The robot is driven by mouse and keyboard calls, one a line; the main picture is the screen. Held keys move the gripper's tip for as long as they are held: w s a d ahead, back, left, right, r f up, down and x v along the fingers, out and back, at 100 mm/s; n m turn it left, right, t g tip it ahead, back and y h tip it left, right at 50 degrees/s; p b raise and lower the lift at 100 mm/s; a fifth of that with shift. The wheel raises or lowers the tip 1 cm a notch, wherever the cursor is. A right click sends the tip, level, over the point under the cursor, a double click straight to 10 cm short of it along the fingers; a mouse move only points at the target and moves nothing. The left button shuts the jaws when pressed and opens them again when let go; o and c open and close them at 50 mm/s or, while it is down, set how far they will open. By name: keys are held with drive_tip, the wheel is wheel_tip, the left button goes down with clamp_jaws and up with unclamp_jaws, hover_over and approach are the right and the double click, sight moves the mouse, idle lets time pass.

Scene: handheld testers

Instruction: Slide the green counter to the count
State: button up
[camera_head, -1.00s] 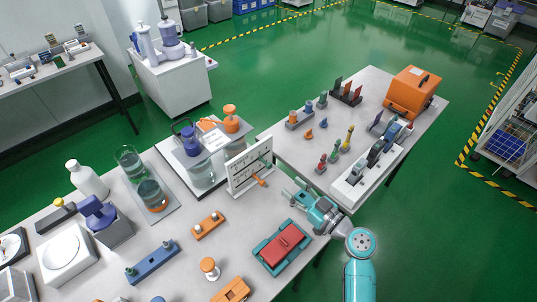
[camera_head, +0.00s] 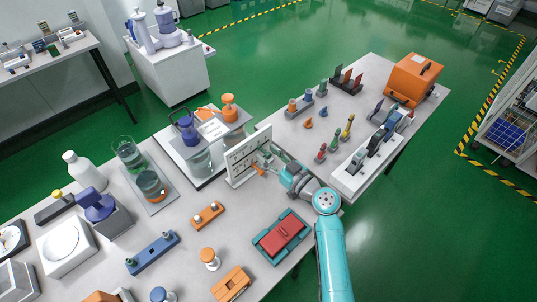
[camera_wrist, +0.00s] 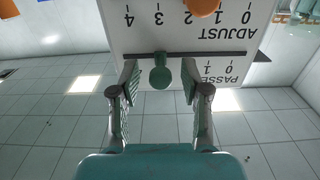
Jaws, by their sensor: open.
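The white counter board (camera_head: 236,172) stands upright at the edge of the bench. In the wrist view the board (camera_wrist: 140,35) appears upside down, with rows of numbers marked ADJUST and PASSES. The green counter (camera_wrist: 160,76) is a round knob on the dark slot of the PASSES row. The orange counter (camera_wrist: 202,6) is on the ADJUST row. My gripper (camera_wrist: 160,85) is open, with one finger on each side of the green counter and a gap on both sides. In the head view my gripper (camera_head: 264,160) is at the board's front and hides the green counter.
Colored testers in a white rack (camera_head: 352,180) stand to the right.

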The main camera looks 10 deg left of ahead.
drive_tip(key=shift+w+a, duration=0.15)
drive_tip(key=shift+a, duration=0.05)
clamp_jaws()
drive_tip(key=shift+s+a, duration=0.95)
drive_tip(key=shift+s, duration=0.3)
drive_tip(key=shift+s+a, duration=0.9)
drive_tip(key=shift+s, duration=0.3)
unclamp_jaws()
drive_tip(key=shift+r, duration=0.1)
wheel_tip(320, 180, up, 10)
